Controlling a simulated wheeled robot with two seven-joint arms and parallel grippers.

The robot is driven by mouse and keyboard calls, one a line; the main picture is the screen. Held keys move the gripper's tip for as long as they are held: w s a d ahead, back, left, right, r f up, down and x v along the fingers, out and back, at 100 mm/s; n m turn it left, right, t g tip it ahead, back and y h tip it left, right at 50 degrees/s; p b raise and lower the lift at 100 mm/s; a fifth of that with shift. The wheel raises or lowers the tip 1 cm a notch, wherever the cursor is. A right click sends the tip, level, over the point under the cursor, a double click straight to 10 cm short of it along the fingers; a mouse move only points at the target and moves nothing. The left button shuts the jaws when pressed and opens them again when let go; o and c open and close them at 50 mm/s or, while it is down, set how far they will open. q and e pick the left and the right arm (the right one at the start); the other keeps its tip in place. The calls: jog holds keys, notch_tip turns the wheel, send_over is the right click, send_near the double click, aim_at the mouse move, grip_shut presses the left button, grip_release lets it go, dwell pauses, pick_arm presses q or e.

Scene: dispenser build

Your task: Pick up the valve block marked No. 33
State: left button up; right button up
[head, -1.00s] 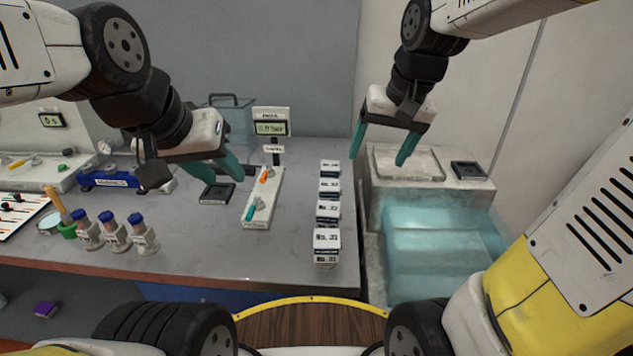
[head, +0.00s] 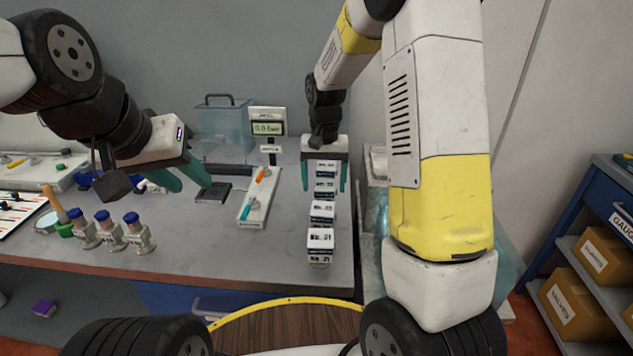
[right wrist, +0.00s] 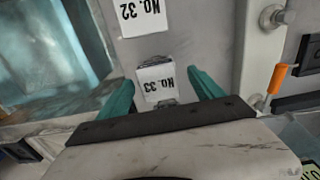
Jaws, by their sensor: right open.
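The valve block marked No. 33 (right wrist: 155,80) is a white-topped block standing between my right gripper's fingertips in the right wrist view. In the head view it is the small block (head: 325,186) third from the front of a row. My right gripper (head: 325,190) is open and points down over the row, one finger on each side; it also shows in the right wrist view (right wrist: 161,86). No grip on the block is visible. My left gripper (head: 192,184) is open and empty, above the bench left of the row.
Block No. 32 (head: 322,210) and block No. 31 (head: 320,240) stand in front in the same row, with another block (head: 325,167) behind. A fixture with an orange and a teal handle (head: 256,203) lies left. A water basin is mostly hidden behind my right arm.

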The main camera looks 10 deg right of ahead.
aim_at(325, 194)
notch_tip(325, 194, down, 4)
jog(key=shift+w+d+f, duration=0.1)
jog(key=shift+d, duration=0.05)
grip_shut()
dwell(0.4)
